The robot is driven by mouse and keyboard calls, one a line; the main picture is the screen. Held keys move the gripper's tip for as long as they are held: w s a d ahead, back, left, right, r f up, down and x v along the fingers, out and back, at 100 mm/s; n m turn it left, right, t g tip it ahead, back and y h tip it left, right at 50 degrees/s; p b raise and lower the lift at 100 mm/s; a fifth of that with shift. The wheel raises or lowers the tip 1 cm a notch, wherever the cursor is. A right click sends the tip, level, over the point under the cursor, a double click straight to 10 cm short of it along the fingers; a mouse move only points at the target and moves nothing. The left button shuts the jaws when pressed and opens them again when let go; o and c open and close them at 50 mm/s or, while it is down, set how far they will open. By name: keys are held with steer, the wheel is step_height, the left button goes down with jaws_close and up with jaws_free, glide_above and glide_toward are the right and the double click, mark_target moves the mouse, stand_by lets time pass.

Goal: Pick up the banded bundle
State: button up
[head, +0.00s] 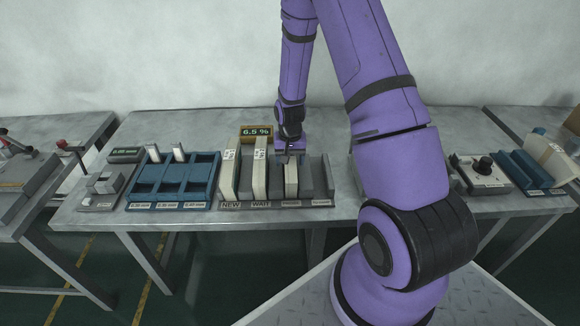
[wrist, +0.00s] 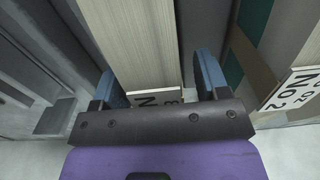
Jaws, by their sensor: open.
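A pale, upright bundle (head: 291,180) stands in the third slot of the grey rack on the table. In the wrist view this pale bundle (wrist: 135,40) lies between my gripper's two blue fingers (wrist: 157,72), with a white label near the palm. My gripper (head: 289,156) is open and over the bundle from above, one finger on each side. A gap shows at the right finger; I cannot tell whether the left one touches. No band is clearly visible on this bundle. Two taller labelled bundles, in the NEW slot (head: 230,172) and the WAIT slot (head: 260,172), stand to its left.
The grey rack (head: 285,203) has upright dividers close to my gripper. In the wrist view, a neighbouring labelled bundle (wrist: 293,88) stands right of the fingers.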

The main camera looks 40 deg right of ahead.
steer(key=shift+f, duration=0.25)
jaws_close()
